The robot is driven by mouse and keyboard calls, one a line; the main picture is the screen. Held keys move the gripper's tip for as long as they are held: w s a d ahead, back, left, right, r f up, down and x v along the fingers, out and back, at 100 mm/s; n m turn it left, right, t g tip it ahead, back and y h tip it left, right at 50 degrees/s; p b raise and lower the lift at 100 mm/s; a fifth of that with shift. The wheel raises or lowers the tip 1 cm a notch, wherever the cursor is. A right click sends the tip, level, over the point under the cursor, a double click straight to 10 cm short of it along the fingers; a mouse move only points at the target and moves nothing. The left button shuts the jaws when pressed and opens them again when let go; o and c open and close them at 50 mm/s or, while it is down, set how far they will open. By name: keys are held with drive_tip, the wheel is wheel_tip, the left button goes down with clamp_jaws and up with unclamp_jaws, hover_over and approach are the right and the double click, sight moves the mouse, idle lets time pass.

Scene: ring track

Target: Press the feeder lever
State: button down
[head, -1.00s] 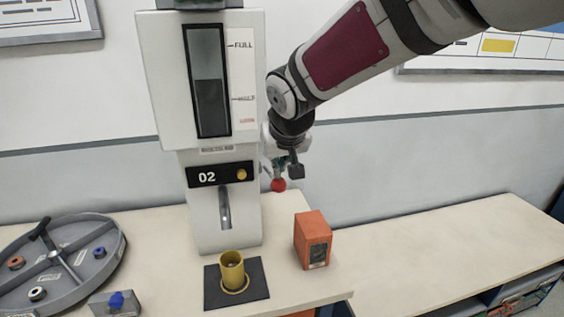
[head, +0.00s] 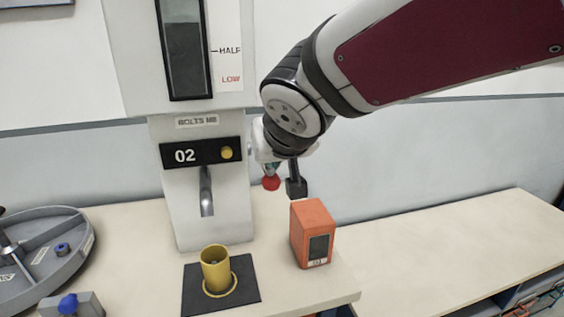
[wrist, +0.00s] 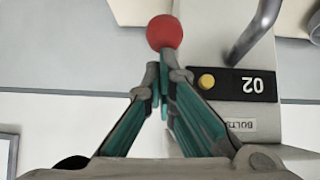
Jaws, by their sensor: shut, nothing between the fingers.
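The feeder (head: 180,130) is a tall white machine with a clear window and a black "02" panel. Its lever shows as a red ball knob (head: 271,183) at the feeder's right side, below panel height. My gripper (head: 271,170) points down just above the knob, its teal fingers partly hidden by my wrist. In the wrist view the shut, empty fingers (wrist: 159,75) end close to the red knob (wrist: 164,32); I cannot tell if they touch it. The lever's arm is mostly hidden. A yellow cup (head: 215,270) stands below the metal spout (head: 206,192).
The cup stands on a black mat (head: 247,282). An orange box (head: 306,240) stands right of it, below my gripper. A grey round tray (head: 45,268) and a blue-knobbed block (head: 75,304) are at left. The right bench (head: 440,245) is clear.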

sight(275, 189)
drive_tip(key=shift+s+d+f+b, duration=0.1)
drive_tip(key=shift+s+f+b, duration=0.05)
drive_tip(key=shift+f+b, duration=0.85)
drive_tip(key=shift+s+f+b, duration=0.15)
drive_tip(key=shift+f+b, duration=0.55)
drive_tip(key=shift+b, duration=0.6)
drive_tip(key=shift+s+f+b, duration=0.15)
drive_tip(key=shift+f+b, duration=1.2)
drive_tip(key=shift+b, duration=0.15)
drive_tip(key=shift+s+r+p, duration=0.1)
drive_tip(key=shift+r+p, duration=0.2)
drive_tip(key=shift+r, duration=0.2)
drive_tip(key=r, duration=0.1)
drive_tip(key=s+r+p, duration=0.1)
drive_tip(key=r+p, duration=0.1)
drive_tip(key=shift+s+d+r, duration=0.2)
drive_tip(key=shift+s+r, duration=0.15)
drive_tip(key=shift+s, duration=0.05)
drive_tip(key=s+d+r+p, duration=0.1)
drive_tip(key=s+d+r, duration=0.1)
drive_tip(key=s+r, duration=0.2)
drive_tip(key=s, duration=0.3)
drive_tip(key=shift+s, duration=0.35)
